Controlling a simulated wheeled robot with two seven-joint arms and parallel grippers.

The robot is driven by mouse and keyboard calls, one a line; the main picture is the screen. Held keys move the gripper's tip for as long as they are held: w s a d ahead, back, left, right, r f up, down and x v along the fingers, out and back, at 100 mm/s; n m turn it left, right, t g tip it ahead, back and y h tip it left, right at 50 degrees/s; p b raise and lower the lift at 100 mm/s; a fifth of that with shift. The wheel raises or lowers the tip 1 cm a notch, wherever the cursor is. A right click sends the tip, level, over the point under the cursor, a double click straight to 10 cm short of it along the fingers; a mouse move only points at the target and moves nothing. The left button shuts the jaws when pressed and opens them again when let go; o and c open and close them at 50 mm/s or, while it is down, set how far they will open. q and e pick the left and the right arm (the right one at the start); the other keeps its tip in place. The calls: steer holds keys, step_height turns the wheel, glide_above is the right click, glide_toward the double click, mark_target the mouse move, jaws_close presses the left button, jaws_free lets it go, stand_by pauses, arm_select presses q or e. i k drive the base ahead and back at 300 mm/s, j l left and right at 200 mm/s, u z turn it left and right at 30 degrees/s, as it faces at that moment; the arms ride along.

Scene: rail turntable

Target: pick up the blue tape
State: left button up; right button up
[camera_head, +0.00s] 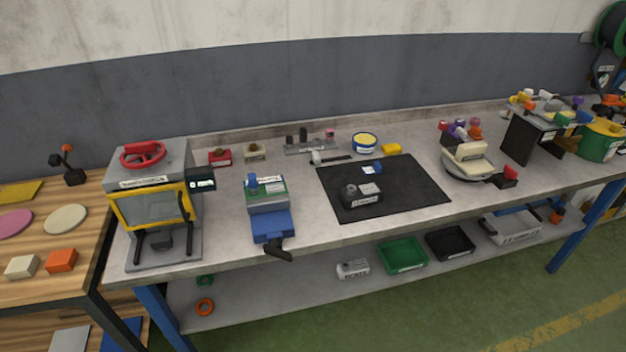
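I cannot clearly make out a roll of blue tape. A round item with a blue rim and a pale yellow label (364,142) stands near the back of the grey workbench (310,222); I cannot tell whether it is tape or a tin. A small blue and white item (372,168) lies on the black mat (410,190); its kind is too small to tell. Neither of my grippers is in view.
A press with a red wheel (143,155) stands at the bench's left end, with a blue vise-like device (271,225) to its right. A grey block-like device (361,197) sits on the mat. A green bin (403,254) and a black bin (450,243) are below.

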mark_target(377, 168)
steer(key=i+l, duration=0.1)
steer(key=l, duration=0.45)
steer(key=i+l, duration=0.1)
steer(key=l, duration=0.45)
steer(key=i+l, duration=0.1)
steer(key=l, duration=0.4)
